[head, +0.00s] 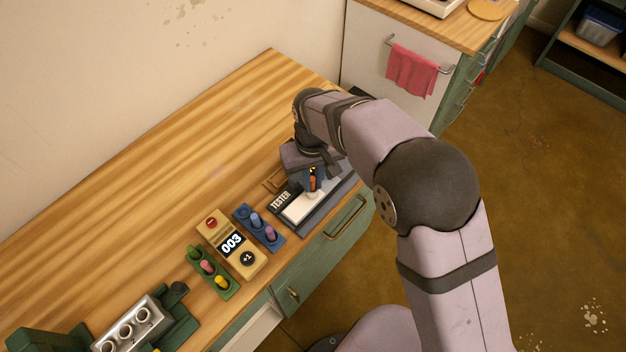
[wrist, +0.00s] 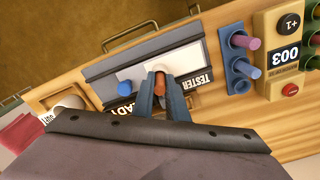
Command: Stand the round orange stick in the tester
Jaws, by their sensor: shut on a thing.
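The round orange stick (head: 313,184) is between the fingers of my gripper (head: 312,176), roughly upright over the tester. In the wrist view my gripper (wrist: 161,90) is shut on the orange stick (wrist: 160,84), whose end shows at a pale round spot on the tester's white panel. I cannot tell whether the stick's lower end is inside a socket or just above it. The tester (head: 315,218) is a grey box with a white panel and a TESTER label; it also shows in the wrist view (wrist: 190,61). My gripper hides part of its READY label.
A blue rack (head: 259,228) with a blue and a purple stick stands beside the tester. Left of it are a tan counter (head: 232,244) reading 003 and a green rack (head: 212,272) with pink and yellow sticks. A blue knob (wrist: 124,88) is on the tester.

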